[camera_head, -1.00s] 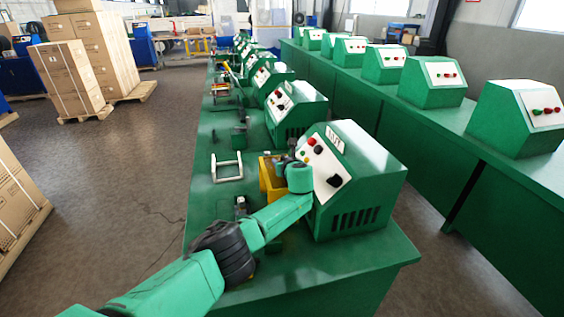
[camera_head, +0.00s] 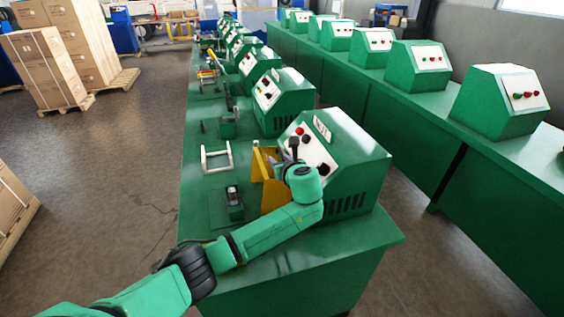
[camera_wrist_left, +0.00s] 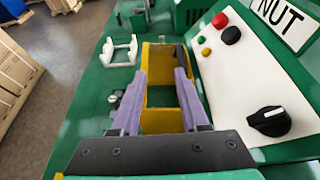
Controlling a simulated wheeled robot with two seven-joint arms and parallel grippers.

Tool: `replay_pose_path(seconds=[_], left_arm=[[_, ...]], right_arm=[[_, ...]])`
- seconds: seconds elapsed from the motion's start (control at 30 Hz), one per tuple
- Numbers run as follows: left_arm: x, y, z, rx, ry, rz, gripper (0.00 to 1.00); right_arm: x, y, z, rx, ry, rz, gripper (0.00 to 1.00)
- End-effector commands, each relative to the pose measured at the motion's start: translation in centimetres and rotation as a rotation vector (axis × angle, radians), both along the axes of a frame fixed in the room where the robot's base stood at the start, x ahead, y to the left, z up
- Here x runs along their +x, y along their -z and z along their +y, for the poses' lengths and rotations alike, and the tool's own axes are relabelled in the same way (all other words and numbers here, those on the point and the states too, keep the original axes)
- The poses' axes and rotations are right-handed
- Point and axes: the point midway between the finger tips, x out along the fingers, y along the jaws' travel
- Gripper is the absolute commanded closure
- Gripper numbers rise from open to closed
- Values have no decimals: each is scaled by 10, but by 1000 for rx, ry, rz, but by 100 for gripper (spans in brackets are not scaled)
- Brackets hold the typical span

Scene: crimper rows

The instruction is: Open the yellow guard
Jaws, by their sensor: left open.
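The yellow guard (camera_head: 275,192) stands on the near bench in front of the nearest green machine, partly hidden by my left arm. In the left wrist view the guard (camera_wrist_left: 160,122) shows as a yellow frame around an opening. My left gripper (camera_head: 291,153) is at the guard's upper right, close to the machine's front panel. In the wrist view its two purple fingers (camera_wrist_left: 161,75) are apart, one along each side of the guard, with nothing seen held between them. I cannot tell whether they touch it. My right gripper is not in view.
The green machine (camera_head: 345,160) has a white panel with buttons and a black knob (camera_wrist_left: 270,121) close to the right finger. A white U-shaped handle (camera_head: 216,157) and a small fixture (camera_head: 234,202) sit on the bench left of the guard. More machines line the bench behind.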

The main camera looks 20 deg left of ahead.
Motion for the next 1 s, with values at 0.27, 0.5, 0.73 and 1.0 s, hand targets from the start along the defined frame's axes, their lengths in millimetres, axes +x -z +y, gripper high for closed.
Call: replay_pose_path(seconds=[0.27,0.5,0.73,1.0], left_arm=[[-19,-9,-14,0,-1,1,55],[-22,-1,-17,-42,-6,-1,94],[-116,102,-45,-814,-333,-50,100],[-225,152,-38,-1427,-969,-173,100]], right_arm=[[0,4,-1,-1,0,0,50],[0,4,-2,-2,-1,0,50],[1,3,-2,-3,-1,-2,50],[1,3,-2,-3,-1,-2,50]])
